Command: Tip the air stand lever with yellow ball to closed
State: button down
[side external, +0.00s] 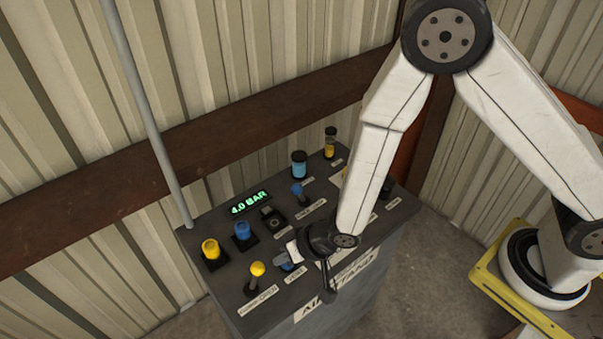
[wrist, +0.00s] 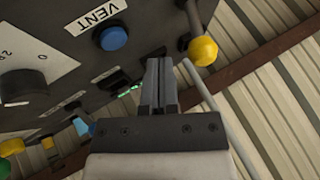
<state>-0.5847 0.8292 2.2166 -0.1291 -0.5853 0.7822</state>
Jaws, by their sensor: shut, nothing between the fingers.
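The air stand (side external: 240,295) is a dark grey cabinet with a sloped control panel. The lever with the yellow ball (side external: 257,269) stands at the panel's front left, above a label that I cannot fully read. In the wrist view the yellow ball (wrist: 203,51) is at the upper right, on a dark stem. My gripper (side external: 281,258) is just right of the lever, low over the panel, with a visible gap to the ball. In the wrist view my gripper (wrist: 160,62) has its fingers together and empty, left of the ball.
A blue button (wrist: 113,38) marked VENT lies near my gripper. Yellow (side external: 210,249) and blue (side external: 242,231) knobs stand behind the lever. A blue-tipped lever (side external: 297,189) and a dial (wrist: 22,87) are also on the panel. A grey pole (side external: 150,120) rises behind the stand's left corner.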

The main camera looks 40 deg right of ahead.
aim_at(259, 267)
jog(key=shift+w+a+r, duration=0.15)
jog(key=shift+w+a, duration=0.05)
jog(key=shift+a, duration=0.6)
jog(key=shift+a+r, duration=0.3)
jog(key=shift+a, duration=0.05)
jog(key=shift+a+r, duration=0.25)
jog(key=shift+a, duration=0.3)
jog(key=shift+a+r, duration=0.25)
jog(key=shift+a, duration=0.3)
jog(key=shift+a+r, duration=0.25)
jog(key=shift+a, duration=1.7)
jog(key=shift+r, duration=0.2)
jog(key=shift+r, duration=0.6)
